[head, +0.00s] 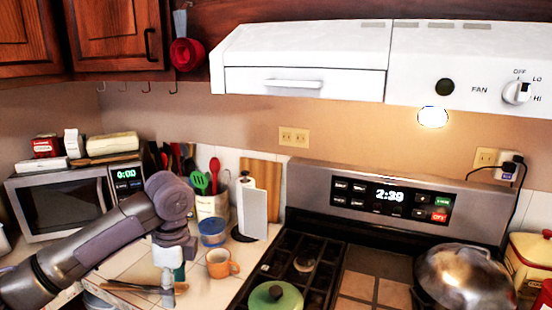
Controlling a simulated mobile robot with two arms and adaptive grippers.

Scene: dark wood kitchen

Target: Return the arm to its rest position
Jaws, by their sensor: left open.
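My left arm comes in from the lower left and bends down at a grey joint over the tiled counter. My left gripper (167,288) hangs at the end of this arm, pointing down in front of the microwave and left of the orange mug (222,263). It is open, and I see nothing held in it. Its fingertips are small and partly lost against the counter. My right gripper is not in view.
A microwave (62,208) stands behind my arm. A blue container (212,232), a utensil crock (211,206) and a paper towel holder (254,214) stand nearby. The stove holds a green lid (275,297) and a large metal lid (462,278). A range hood (300,65) hangs above.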

